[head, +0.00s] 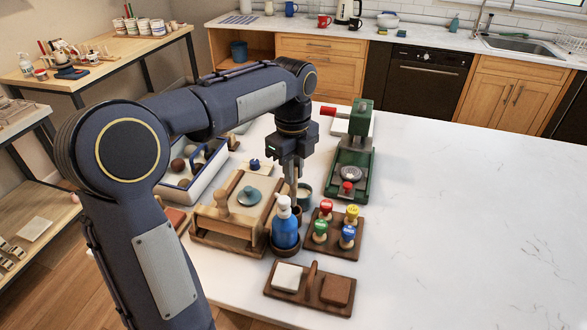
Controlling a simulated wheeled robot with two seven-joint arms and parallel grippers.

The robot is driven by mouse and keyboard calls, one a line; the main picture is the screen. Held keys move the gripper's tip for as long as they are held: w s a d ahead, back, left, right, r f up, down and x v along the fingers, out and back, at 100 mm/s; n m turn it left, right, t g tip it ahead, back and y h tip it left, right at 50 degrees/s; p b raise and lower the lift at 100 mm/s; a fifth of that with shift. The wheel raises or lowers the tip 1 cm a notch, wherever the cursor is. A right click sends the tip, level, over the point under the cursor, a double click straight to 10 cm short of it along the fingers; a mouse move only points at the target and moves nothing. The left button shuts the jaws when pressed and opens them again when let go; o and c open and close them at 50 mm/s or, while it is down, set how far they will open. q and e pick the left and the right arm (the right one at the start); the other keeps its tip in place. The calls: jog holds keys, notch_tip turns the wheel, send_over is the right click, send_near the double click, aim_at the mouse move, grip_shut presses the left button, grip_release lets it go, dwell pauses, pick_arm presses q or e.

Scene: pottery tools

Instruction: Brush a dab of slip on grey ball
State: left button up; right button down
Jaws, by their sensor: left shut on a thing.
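My left gripper (294,177) points down over the middle of the white counter, shut on a thin upright tool, likely the brush, mostly hidden by the fingers. Its lower end is close to a small pot with pale contents (304,192), behind the blue pump bottle. I cannot tell whether it touches the pot. A white tray with a blue rim (206,176) holds several clay balls (178,165) in browns and greys, partly covered by my left arm. I cannot tell for sure which ball is the grey one. My right gripper is out of view.
The blue pump bottle (285,228) stands in front of the gripper. A wooden box with a teal knob (232,212) is left, a green press (352,155) right, and stamps on a wooden board (330,246) front right. The counter's right side is clear.

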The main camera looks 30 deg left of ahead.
aim_at(294, 195)
pick_arm(q)
jog(key=shift+f+b, duration=2.05)
jog(key=shift+f, duration=0.4)
jog(key=o, duration=0.9)
jog(key=shift+c, duration=0.2)
notch_tip(294, 195, up, 8)
jog(key=shift+a+f+p, duration=0.1)
jog(key=shift+p, duration=0.4)
